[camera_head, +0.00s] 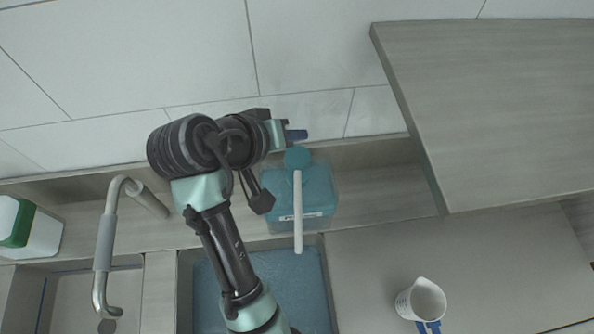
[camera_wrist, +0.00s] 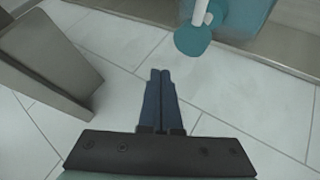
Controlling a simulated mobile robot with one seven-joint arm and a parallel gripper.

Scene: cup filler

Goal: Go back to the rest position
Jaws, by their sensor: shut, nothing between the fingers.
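My gripper (camera_head: 299,135) is at the back of the counter in the head view, close to the tiled wall. It is shut and empty; in the wrist view its two dark blue fingers (camera_wrist: 160,76) lie together. A teal dispenser (camera_head: 318,195) with a round teal knob and a long pale spout stands just in front of the fingers. In the wrist view the dispenser's knob (camera_wrist: 193,40) is beyond the fingertips, with a visible gap. A white cup (camera_head: 422,299) with a blue handle stands upright on the counter at the lower right, apart from my gripper.
A large wooden cabinet or shelf (camera_head: 500,110) juts in at the upper right. A faucet (camera_head: 106,240) rises at the left beside a sink basin. A white and green container (camera_head: 30,228) stands at the far left. A blue-lined basin (camera_head: 300,285) lies under my arm.

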